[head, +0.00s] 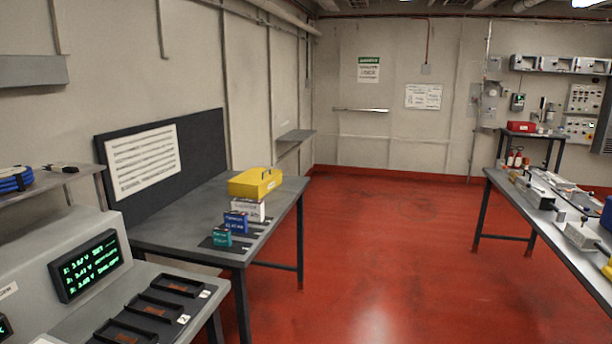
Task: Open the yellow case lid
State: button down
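The yellow case (255,182) stands near the far end of the grey table (188,238) on the left. My gripper and arm do not show in the head view. I see nothing touching the case.
A blue box (235,222) and a teal box (222,238) stand in front of the white box. A bench with a green-text display (90,265) and dark trays is at the near left. A cluttered table (545,212) is on the right. The red floor (390,240) between is clear.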

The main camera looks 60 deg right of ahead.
aim_at(254, 177)
jog(key=z, duration=1.45)
jog(key=i+l, duration=0.25)
jog(key=i, duration=0.3)
jog(key=i+l, duration=0.25)
jog(key=i, duration=0.25)
jog(key=i+l+z, duration=0.1)
jog(key=i, duration=0.45)
jog(key=i+l, duration=0.3)
jog(key=i, duration=0.25)
jog(key=i+l, duration=0.2)
jog(key=i, duration=0.3)
jog(key=i+l, duration=0.2)
jog(key=i, duration=0.35)
jog(key=i+l+z, duration=0.1)
jog(key=i, duration=0.45)
jog(key=l, duration=0.1)
